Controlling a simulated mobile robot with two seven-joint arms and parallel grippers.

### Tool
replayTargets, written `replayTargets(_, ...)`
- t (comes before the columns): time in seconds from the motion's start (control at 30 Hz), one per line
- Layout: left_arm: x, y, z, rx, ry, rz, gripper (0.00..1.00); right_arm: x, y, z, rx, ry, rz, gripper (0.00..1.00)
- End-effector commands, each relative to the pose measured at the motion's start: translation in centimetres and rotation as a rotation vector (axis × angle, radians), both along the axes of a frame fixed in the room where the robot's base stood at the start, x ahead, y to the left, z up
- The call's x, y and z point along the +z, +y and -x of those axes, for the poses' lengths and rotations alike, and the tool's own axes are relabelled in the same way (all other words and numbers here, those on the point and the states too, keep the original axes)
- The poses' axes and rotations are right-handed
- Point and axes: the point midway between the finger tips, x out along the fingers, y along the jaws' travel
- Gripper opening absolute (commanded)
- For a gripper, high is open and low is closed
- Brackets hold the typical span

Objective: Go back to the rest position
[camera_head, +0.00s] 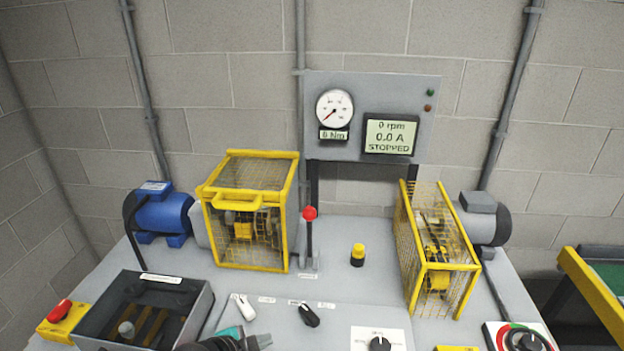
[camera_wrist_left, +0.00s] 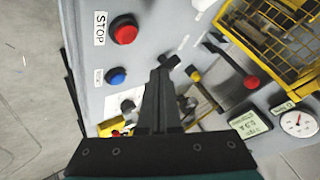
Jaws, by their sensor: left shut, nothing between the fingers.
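My left gripper (camera_head: 258,341) shows at the bottom edge of the head view, dark with teal parts, in front of the bench's near panel. In the left wrist view its dark fingers (camera_wrist_left: 158,100) are together with nothing between them. The rest of my left arm is mostly cut off by the frame. My right gripper is in neither view.
The grey bench carries two yellow cages (camera_head: 250,212) (camera_head: 437,250), a red-knobbed lever (camera_head: 310,228), an open-topped box (camera_head: 145,305) and switches. The display (camera_head: 390,136) reads STOPPED. The left wrist view shows a red STOP button (camera_wrist_left: 124,29), a blue button (camera_wrist_left: 115,76) and open floor at left.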

Motion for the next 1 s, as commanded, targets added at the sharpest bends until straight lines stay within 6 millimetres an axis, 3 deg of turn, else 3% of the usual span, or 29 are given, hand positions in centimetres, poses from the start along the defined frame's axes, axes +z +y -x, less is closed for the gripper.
replayTargets(0.2,0.9,-4.5,3.9,0.095,0.096,0.101,0.0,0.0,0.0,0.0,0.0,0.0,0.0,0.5)
replayTargets(0.33,2.5,-5.7,7.4,0.249,0.197,0.178,0.0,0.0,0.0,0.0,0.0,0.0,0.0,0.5)
replayTargets(0.53,4.2,-3.5,12.3,0.52,0.343,0.236,0.0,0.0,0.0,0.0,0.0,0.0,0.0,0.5)
replayTargets(1.0,6.0,3.1,22.2,0.977,0.566,0.231,0.0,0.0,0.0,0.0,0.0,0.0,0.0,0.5)
